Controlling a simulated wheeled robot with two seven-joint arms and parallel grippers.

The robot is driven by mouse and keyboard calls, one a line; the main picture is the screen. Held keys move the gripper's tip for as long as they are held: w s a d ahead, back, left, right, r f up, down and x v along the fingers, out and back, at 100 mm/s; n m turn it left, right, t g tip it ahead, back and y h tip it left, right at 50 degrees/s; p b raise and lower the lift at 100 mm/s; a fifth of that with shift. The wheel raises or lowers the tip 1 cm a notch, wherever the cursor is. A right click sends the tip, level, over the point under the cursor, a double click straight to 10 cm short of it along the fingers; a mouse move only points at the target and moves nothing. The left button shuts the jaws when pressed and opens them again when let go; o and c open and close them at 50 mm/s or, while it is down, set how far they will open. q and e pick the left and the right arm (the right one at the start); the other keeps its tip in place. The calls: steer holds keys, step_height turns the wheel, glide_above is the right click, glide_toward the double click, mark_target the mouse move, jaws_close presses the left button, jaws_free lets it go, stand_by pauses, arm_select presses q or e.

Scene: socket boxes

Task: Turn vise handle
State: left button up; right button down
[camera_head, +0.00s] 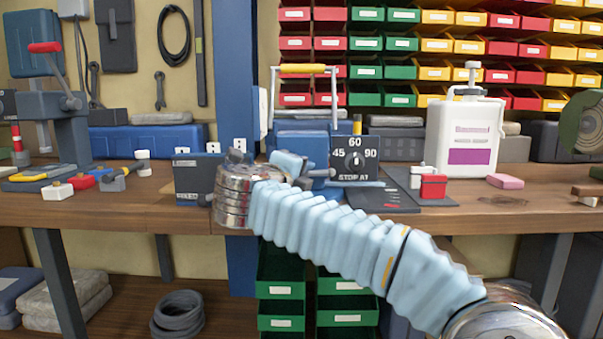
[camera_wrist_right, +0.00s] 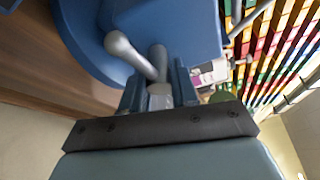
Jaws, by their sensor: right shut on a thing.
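The blue vise (camera_head: 300,137) stands on the workbench, partly hidden behind my right arm. In the right wrist view its blue body (camera_wrist_right: 185,25) fills the top, with the grey handle (camera_wrist_right: 135,55), a bar with a rounded end, in front. My right gripper (camera_wrist_right: 159,92) is shut on the handle, its two fingers on either side of the grey bar. In the head view the right arm reaches in from the lower right and its wrist bends back towards the vise; the fingertips are hard to make out there. My left gripper is not in view.
A dial panel (camera_head: 354,158) marked 45, 60, 90 and "STOP AT" stands right of the vise. A white jug (camera_head: 465,135), a red box (camera_head: 433,187) and a pink block (camera_head: 505,181) are farther right. A dark box (camera_head: 195,180) stands left, and a drill press (camera_head: 55,120) at far left.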

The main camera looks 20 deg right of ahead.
steer(key=shift+a+f+m+y, duration=0.15)
steer(key=shift+f+m+y, duration=0.1)
steer(key=shift+m+y, duration=0.4)
steer(key=shift+m, duration=0.25)
steer(key=c, duration=0.9)
jaws_free()
steer(key=shift+c, duration=0.2)
steer(key=shift+o, duration=1)
steer(key=shift+r, duration=0.15)
steer(key=v, duration=1.3)
steer(key=shift+s+a+p, duration=0.2)
steer(key=shift+a+p, duration=0.1)
steer(key=shift+p, duration=0.15)
steer(key=shift+r, duration=0.15)
steer(key=shift+c, duration=0.4)
